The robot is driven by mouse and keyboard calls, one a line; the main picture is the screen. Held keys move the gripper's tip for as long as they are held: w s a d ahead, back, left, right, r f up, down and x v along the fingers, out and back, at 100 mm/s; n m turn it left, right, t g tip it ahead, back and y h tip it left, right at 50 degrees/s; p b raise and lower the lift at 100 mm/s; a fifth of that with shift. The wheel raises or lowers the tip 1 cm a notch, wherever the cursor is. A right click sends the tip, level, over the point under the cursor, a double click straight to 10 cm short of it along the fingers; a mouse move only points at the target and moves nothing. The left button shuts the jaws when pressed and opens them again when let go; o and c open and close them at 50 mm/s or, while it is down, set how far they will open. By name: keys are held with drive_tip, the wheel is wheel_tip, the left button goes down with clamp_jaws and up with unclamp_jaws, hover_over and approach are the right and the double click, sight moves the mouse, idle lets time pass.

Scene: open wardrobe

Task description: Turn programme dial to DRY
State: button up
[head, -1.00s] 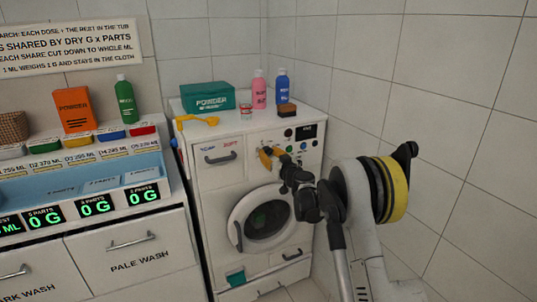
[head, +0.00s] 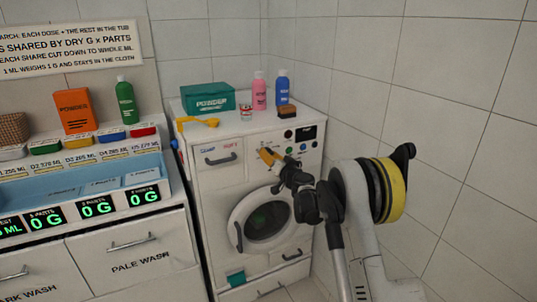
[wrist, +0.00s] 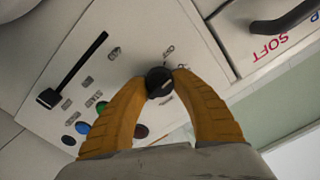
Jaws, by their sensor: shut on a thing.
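The programme dial (wrist: 158,81) is a small black knob on the white front panel of the washing machine (head: 226,176). Small labels surround it in the wrist view, too blurred to read for certain. My gripper (wrist: 160,84) has its two orange fingers on either side of the dial, shut on it. In the head view my gripper (head: 266,156) is at the upper front of the machine, and its fingers and wrist hide the dial. I cannot tell which programme the dial points to.
A dark slider (wrist: 48,97) and coloured buttons (wrist: 82,127) are on the same panel near the dial. The drawer handle (wrist: 285,18) is close by. Bottles (head: 259,92) and a green powder box (head: 207,97) stand on top. A tiled wall is at the right.

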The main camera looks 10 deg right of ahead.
drive_tip(key=m, duration=0.5)
drive_tip(key=shift+m+p, duration=0.3)
drive_tip(key=m, duration=0.5)
drive_tip(key=shift+m, duration=0.3)
drive_tip(key=m, duration=0.5)
drive_tip(key=shift+p, duration=0.35)
drive_tip(key=m, duration=0.5)
drive_tip(key=shift+m, duration=0.4)
drive_tip(key=m, duration=1)
drive_tip(key=shift+m, duration=0.4)
drive_tip(key=m, duration=0.5)
drive_tip(key=shift+m+p, duration=0.3)
drive_tip(key=m, duration=0.5)
drive_tip(key=shift+m, duration=0.3)
